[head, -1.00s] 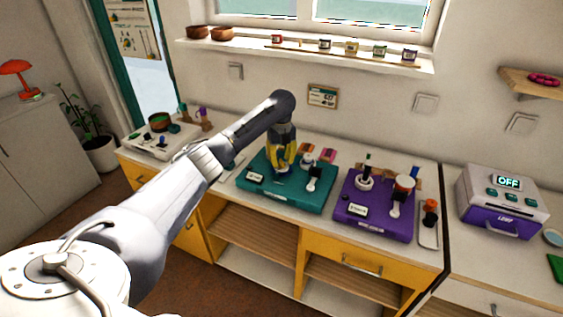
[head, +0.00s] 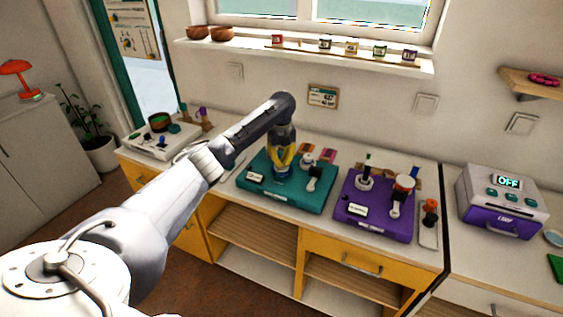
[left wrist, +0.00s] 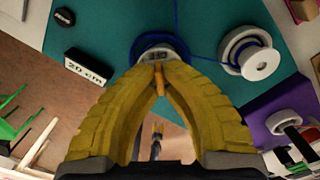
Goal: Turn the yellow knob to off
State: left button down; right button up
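My left gripper (head: 282,174), with yellow fingers, points down over the teal board (head: 308,203). In the left wrist view its fingertips (left wrist: 160,66) are close together with a narrow yellow-orange piece between them, which looks like the yellow knob (left wrist: 159,80). Just past the tips is a grey part (left wrist: 158,52) with small marks, inside a dark blue round base (left wrist: 140,44). The fingers hide much of the knob, and I cannot read its setting. My right gripper is not in view.
A white spool-like part (left wrist: 260,60) stands close right of the gripper. A "20 cm" label block (left wrist: 88,66) is to the left. A purple board (head: 372,218) with upright parts is beside the teal one. A box with an "OFF" display (head: 508,182) stands at the right.

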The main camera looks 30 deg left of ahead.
pick_arm(q)
jog(key=n, duration=0.6)
jog(key=shift+n, duration=0.4)
jog(key=n, duration=1.3)
jog(key=shift+n, duration=0.3)
jog(key=n, duration=0.6)
jog(key=shift+f, duration=0.1)
jog(key=shift+n, duration=0.4)
